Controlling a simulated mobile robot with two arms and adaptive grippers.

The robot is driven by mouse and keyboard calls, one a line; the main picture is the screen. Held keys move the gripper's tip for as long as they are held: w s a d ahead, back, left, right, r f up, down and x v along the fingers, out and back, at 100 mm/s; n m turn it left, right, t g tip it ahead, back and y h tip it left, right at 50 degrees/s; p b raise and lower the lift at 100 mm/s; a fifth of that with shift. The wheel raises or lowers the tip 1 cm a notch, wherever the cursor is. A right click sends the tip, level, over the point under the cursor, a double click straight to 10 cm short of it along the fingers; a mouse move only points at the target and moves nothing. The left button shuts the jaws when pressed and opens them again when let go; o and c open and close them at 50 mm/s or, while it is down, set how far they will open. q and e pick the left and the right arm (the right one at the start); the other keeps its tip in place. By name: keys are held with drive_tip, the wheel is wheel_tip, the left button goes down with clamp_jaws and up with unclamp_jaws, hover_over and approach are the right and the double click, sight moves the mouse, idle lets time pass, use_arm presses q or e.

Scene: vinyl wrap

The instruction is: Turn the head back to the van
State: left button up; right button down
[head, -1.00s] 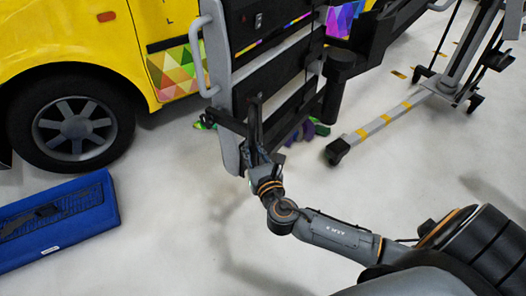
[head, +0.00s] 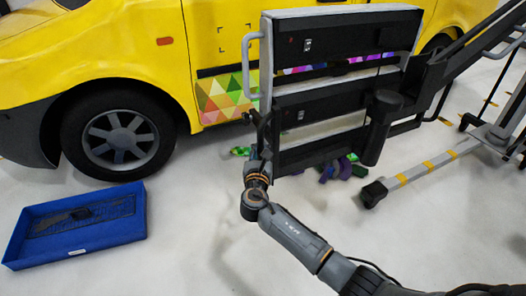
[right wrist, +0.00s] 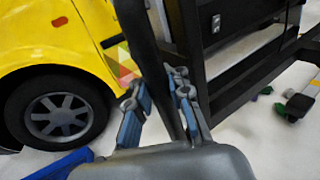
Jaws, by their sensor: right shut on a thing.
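The yellow van (head: 110,40) fills the upper left of the head view, with its front wheel and a multicoloured triangle-pattern wrap (head: 222,98) low on its side. The van also shows at left in the right wrist view (right wrist: 85,50). My right gripper (head: 262,142) is at the left edge of a black and grey panelled machine (head: 340,30) in front of the van. In the right wrist view the blue-padded fingers (right wrist: 160,95) are shut on a dark upright bar (right wrist: 143,45). My left gripper is not in view.
A blue tray (head: 140,225) with a dark grille-like piece stands on the floor at left. Green and purple scraps (head: 340,168) lie below the machine. A yellow-striped stand leg (head: 425,167) is on the right. The pale floor in front is clear.

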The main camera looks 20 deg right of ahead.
drive_tip(key=c, duration=1.2)
unclamp_jaws()
drive_tip(key=shift+a, duration=0.4)
drive_tip(key=shift+d, duration=0.1)
drive_tip(key=shift+s, duration=0.15)
drive_tip(key=v, duration=1.1)
drive_tip(key=shift+s, duration=0.3)
